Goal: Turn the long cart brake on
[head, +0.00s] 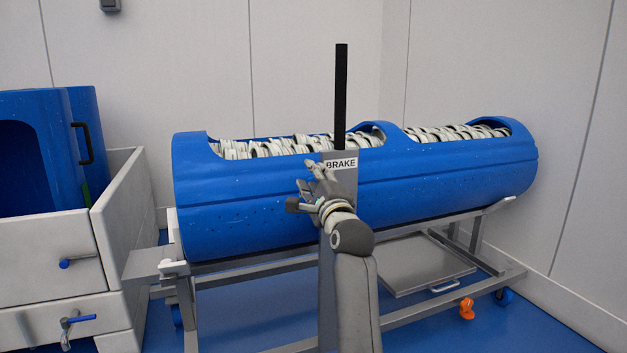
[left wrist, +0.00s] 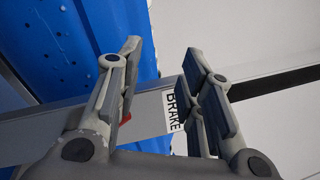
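The long cart (head: 480,190) carries a blue tub filled with white rings. Its brake lever is a flat metal bar (head: 343,180) with a BRAKE label and a black handle (head: 341,95) that stands nearly upright. My left gripper (head: 312,190) is in front of the bar, just below the label, and hides part of it. In the left wrist view the fingers of the left gripper (left wrist: 163,52) are spread with nothing clamped. The metal bar (left wrist: 148,116) and label cross behind them, and the black handle (left wrist: 275,85) runs off right. I cannot tell whether they touch. My right gripper is not in view.
A white cart (head: 40,240) with a blue tub and blue-handled levers stands at the left. A flat grey panel (head: 420,266) with a handle lies low under the long cart. Walls close off the back and right.

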